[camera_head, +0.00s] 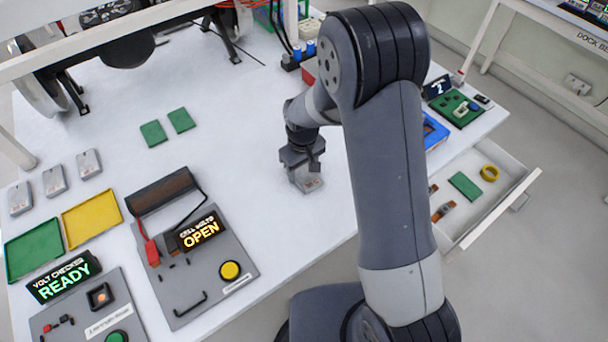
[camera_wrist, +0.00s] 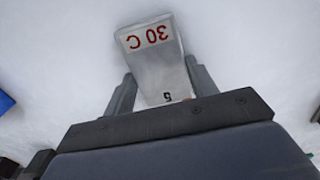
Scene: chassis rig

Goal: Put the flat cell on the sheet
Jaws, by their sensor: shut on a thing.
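My gripper (camera_head: 303,166) is shut on a silver-grey cell (camera_head: 306,182) near the middle of the white table. In the wrist view the cell (camera_wrist: 153,60) sits between the two fingers, with a red "30 C" label and a small dark "5". I cannot tell whether it touches the table. Three similar grey cells (camera_head: 54,181) lie in a row at the left. Two flat green squares (camera_head: 153,133) lie on the table behind, left of the gripper; which thing is the sheet is not clear.
A green tray (camera_head: 34,249) and a yellow tray (camera_head: 92,218) lie at the left. An open drawer (camera_head: 477,196) is at the right. The table between gripper and green squares is clear.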

